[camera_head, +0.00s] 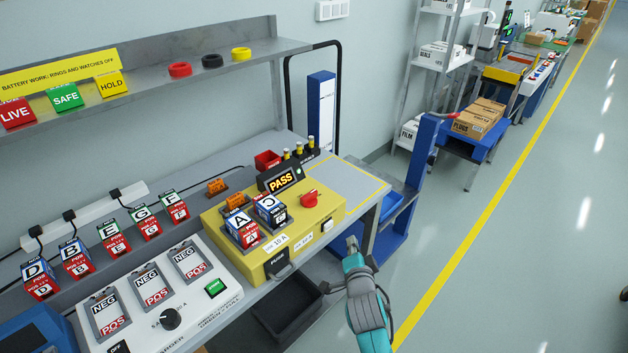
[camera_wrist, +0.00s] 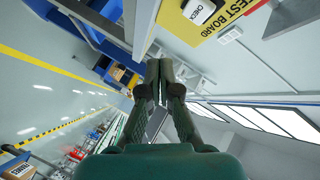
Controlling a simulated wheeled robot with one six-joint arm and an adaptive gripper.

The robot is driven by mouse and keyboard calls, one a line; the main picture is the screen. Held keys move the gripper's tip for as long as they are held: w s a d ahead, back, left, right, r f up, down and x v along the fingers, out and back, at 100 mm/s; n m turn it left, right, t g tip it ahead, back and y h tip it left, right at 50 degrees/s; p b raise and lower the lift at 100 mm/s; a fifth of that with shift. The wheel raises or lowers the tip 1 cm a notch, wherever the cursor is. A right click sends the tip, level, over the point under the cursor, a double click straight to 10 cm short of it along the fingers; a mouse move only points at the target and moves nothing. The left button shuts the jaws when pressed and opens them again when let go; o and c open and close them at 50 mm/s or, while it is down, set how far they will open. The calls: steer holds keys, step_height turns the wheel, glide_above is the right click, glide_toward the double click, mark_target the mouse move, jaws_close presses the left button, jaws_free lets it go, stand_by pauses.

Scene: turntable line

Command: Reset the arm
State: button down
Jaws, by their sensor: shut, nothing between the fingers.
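My gripper (camera_head: 352,243) is at the lower middle of the head view, in front of the bench's right end. It is shut and empty. In the wrist view my gripper (camera_wrist: 158,62) points up the picture with its two fingers together. The yellow test board (camera_head: 322,212) is on the bench to the left of my gripper, which is apart from it. Batteries A (camera_head: 241,228) and C (camera_head: 270,211) stand on the board, and its display (camera_head: 280,180) reads PASS. In the wrist view the yellow board (camera_wrist: 190,28) is at the upper right.
A grey charger panel (camera_head: 205,297) and several lettered batteries are on the bench to the left. A black tray (camera_head: 288,308) is below the board's front. A blue post (camera_head: 412,170) stands behind my gripper. The floor (camera_head: 480,280) to the right is clear.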

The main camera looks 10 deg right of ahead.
steer(key=s+f+n+y, duration=0.1)
steer(key=s+f+n, duration=0.25)
steer(key=s, duration=0.95)
steer(key=s+f+n+y, duration=0.1)
steer(key=s+f+n, duration=0.25)
steer(key=s, duration=1.05)
steer(key=s+r+n, duration=0.3)
steer(key=s+r, duration=0.2)
steer(key=s, duration=0.7)
steer(key=s+r+n, duration=0.3)
steer(key=s+r, duration=0.2)
steer(key=s, duration=0.7)
steer(key=shift+s+a+r, duration=0.35)
steer(key=shift+a+r, duration=0.05)
